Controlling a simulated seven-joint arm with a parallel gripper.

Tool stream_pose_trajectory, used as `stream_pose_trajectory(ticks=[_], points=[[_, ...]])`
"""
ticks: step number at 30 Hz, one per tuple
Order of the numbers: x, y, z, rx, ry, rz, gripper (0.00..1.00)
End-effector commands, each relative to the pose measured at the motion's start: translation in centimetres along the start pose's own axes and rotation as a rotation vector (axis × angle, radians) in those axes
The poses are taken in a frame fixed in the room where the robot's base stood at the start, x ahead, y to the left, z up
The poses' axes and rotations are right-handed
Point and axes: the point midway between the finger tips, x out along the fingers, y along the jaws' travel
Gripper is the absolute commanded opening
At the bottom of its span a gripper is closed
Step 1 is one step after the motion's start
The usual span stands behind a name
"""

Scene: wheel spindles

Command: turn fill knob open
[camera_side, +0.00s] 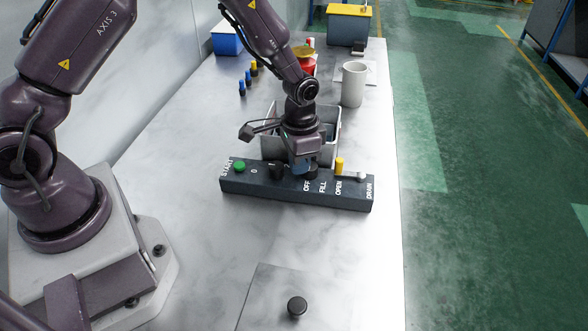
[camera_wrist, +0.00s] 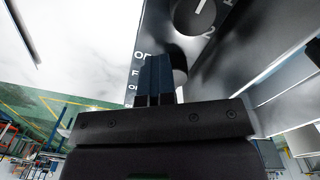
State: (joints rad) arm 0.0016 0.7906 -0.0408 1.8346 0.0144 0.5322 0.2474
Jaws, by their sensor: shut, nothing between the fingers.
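A long dark control panel (camera_side: 285,192) lies across the table, lettered START, 0, OFF, FILL, OPEN and DRAIN. The fill knob (camera_side: 313,171) is a small dark cylinder by the OFF, FILL and OPEN lettering, partly hidden by my gripper. In the wrist view the fill knob (camera_wrist: 179,66) shows just right of the fingers. My gripper (camera_side: 300,168) points down at the panel, its blue fingers shut with nothing between them. The fingers (camera_wrist: 155,75) look close beside the knob; I cannot tell whether they touch it. The knob's pointer direction is hidden.
The panel also has a green button (camera_side: 239,166), a black numbered selector (camera_side: 276,170), a yellow post (camera_side: 339,164) and a grey-tipped drain lever (camera_side: 361,176). A grey bin (camera_side: 271,150) stands right behind the panel. A pale cup (camera_side: 353,84) stands farther back. The table in front is mostly clear.

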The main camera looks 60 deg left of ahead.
Motion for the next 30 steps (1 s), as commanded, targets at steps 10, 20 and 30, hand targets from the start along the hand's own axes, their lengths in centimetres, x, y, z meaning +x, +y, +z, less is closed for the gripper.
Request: stream_pose_trajectory(ticks=[10,20,30], points=[[1.0,-2.8,0.0,-0.039,0.014,-0.033,0.00],[1.0,-2.8,0.2,-0.040,0.014,-0.033,0.00],[0.3,-2.3,1.3,-0.038,-0.002,-0.028,0.00]])
